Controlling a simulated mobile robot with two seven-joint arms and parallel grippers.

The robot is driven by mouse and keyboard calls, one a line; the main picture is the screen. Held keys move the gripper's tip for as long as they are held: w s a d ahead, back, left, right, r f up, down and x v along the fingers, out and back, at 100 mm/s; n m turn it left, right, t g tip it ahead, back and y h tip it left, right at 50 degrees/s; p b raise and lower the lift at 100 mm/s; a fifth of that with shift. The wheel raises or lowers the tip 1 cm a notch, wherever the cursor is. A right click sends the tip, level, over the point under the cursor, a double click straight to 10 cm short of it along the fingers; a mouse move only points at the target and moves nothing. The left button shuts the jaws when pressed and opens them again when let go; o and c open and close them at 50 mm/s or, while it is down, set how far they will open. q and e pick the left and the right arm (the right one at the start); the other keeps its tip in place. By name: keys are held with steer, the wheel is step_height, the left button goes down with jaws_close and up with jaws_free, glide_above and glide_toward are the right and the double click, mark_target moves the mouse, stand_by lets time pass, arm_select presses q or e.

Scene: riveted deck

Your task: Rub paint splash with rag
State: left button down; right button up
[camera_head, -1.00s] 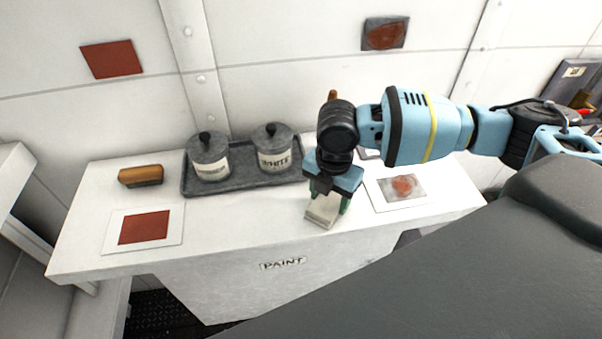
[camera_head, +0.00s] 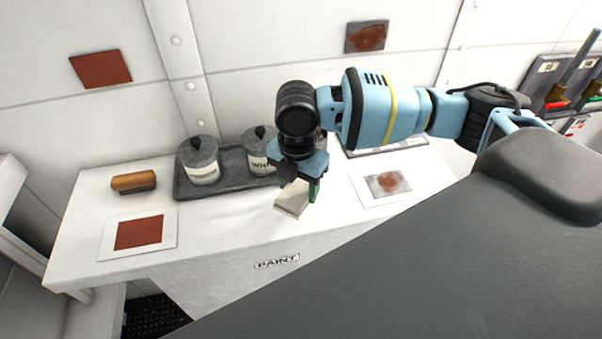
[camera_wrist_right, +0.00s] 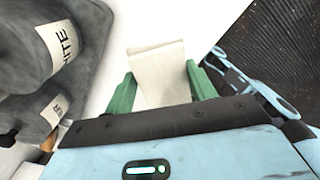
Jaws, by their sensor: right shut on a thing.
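My right gripper (camera_head: 298,188) is shut on a cream folded rag (camera_head: 292,202), above or at the front of the white bench (camera_head: 235,225); I cannot tell if the rag touches it. In the right wrist view the rag (camera_wrist_right: 158,72) sits between the green fingers. A grey card with a reddish splash (camera_head: 388,183) lies on white paper to the gripper's right. A solid red square (camera_head: 139,232) lies on white paper at the bench's left. A grey plate with a red splash (camera_head: 367,37) and a red plate (camera_head: 101,69) hang on the wall. My left gripper is not in view.
A grey tray (camera_head: 186,188) holds two lidded pots; the right pot (camera_head: 260,150) is close to my gripper. A brown-handled brush or block (camera_head: 134,181) lies at the bench's left. A lever panel (camera_head: 560,85) is at the right. The bench's front middle is clear.

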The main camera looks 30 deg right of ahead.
steer(key=shift+a+r, duration=0.2)
steer(key=shift+r, duration=0.7)
steer(key=shift+d+r, duration=0.15)
steer(key=shift+r, duration=0.65)
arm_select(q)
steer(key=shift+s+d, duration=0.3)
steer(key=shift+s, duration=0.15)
